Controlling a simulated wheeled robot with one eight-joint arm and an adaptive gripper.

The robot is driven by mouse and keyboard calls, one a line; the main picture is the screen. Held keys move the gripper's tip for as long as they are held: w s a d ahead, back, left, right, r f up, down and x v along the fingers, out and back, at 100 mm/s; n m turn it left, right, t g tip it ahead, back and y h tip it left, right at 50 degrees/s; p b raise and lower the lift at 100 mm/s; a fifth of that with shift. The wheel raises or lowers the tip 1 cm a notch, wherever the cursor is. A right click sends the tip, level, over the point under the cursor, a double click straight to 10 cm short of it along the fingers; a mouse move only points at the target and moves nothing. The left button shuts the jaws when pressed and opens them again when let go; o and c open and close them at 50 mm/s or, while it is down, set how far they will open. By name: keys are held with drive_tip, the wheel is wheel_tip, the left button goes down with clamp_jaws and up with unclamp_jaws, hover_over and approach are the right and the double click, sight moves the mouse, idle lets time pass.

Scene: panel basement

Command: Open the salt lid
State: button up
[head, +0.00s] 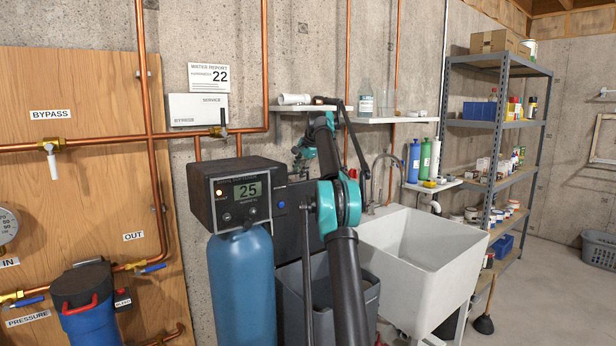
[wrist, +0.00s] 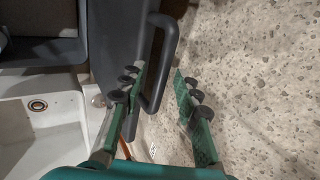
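The salt lid (head: 290,235) is a dark grey panel standing about upright behind the open grey salt bin (head: 371,290). In the wrist view the lid (wrist: 112,35) is seen close up, with a dark loop handle (wrist: 169,50) at its edge. My gripper (wrist: 157,90) is open, its green fingers with dark pads apart. The handle's bar lies in line with the gap between the fingers; I cannot tell whether either finger touches it. In the head view my gripper (head: 302,158) is small, above the lid and partly hidden by my arm.
The blue softener tank (head: 240,285) with its control head (head: 237,195) stands left of the bin. A white sink (head: 400,275) stands to the right. A wall shelf (head: 385,120) is close to my arm. The concrete wall (wrist: 255,80) is behind the lid.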

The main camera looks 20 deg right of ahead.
drive_tip(key=s+d, duration=0.4)
drive_tip(key=s, duration=0.7)
drive_tip(key=shift+s, duration=0.15)
